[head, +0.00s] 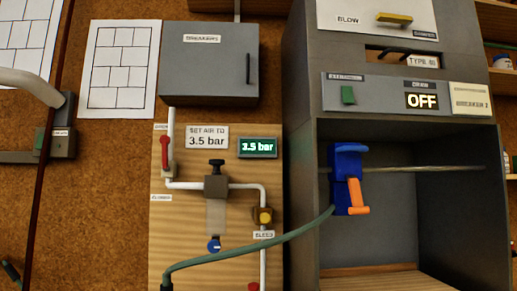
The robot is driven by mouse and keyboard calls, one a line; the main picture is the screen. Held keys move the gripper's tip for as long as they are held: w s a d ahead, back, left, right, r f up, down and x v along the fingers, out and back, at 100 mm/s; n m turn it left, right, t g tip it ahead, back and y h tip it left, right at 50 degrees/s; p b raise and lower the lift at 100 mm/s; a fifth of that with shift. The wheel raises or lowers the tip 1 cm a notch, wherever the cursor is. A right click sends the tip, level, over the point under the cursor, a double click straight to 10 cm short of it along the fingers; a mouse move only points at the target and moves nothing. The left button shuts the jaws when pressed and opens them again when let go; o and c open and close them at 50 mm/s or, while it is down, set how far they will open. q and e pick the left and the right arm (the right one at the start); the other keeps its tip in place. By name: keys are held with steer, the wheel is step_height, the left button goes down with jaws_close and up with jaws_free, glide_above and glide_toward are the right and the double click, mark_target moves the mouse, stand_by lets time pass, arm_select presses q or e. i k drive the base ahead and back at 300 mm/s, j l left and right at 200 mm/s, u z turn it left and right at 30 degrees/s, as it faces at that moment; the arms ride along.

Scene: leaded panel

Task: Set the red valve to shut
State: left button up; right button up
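The red valve (165,152) is a red lever on the white pipe at the upper left of the wooden panel (185,265). Its handle points upright, roughly in line with the pipe. No gripper of mine can be made out in the head view, and nothing touches the lever.
Right of the valve are a "SET AIR TO 3.5 bar" sign (207,137), a gauge display (257,147) reading 3.5 bar and a regulator (216,187). A yellow bleed valve (264,216), green hose (250,248) and blue-orange tool (347,180) are nearby. A grey box (209,65) hangs above.

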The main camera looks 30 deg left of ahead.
mark_target(165, 140)
steer(key=u, duration=1.5)
